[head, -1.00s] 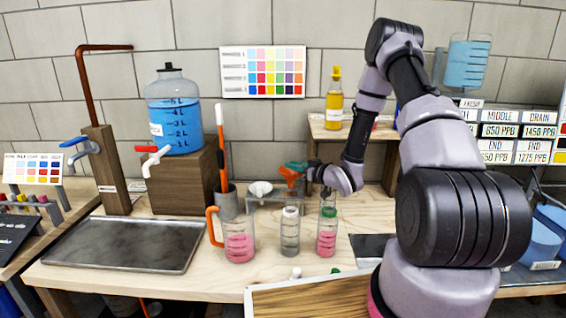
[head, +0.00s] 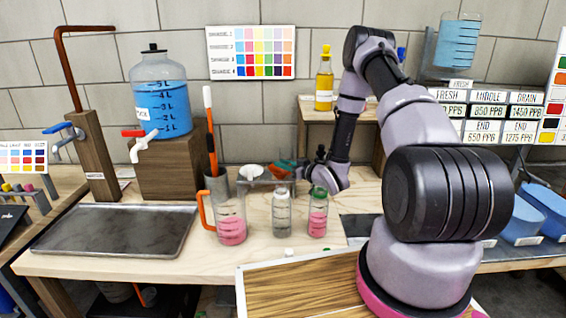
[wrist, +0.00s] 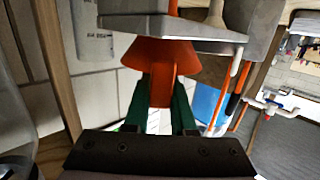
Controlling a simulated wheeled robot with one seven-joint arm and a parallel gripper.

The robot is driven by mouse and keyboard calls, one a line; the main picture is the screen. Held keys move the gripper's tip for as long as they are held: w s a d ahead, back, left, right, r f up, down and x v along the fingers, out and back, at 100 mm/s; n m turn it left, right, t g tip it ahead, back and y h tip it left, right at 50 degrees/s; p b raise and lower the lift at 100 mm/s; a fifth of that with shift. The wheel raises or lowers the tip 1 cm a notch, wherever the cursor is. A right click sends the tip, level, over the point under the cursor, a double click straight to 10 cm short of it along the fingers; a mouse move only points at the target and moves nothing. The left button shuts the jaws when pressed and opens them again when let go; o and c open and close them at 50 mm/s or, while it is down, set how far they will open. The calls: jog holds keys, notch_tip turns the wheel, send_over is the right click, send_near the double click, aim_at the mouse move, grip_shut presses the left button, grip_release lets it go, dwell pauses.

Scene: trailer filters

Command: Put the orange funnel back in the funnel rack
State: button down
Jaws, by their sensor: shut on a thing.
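The orange funnel (head: 283,171) is held by my gripper (head: 288,165) at the right end of the funnel rack (head: 262,183). In the wrist view, the green fingers are shut on the narrow part of the orange funnel (wrist: 160,60). Its wide part is against or very near the grey plate of the rack (wrist: 170,22). A bit of orange also shows beyond that plate. I cannot tell whether the funnel is seated in the rack. A white funnel (head: 250,171) sits at the rack's left end.
A pitcher with pink liquid (head: 231,222), a clear bottle (head: 281,214) and a green-capped pink bottle (head: 318,214) stand in front of the rack. A grey pot with an orange-and-white stick (head: 209,120) is at its left. A metal tray (head: 115,232) lies further left.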

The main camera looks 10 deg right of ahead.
jog(key=shift+f, duration=0.15)
dwell(0.3)
jog(key=c, duration=0.7)
grip_release()
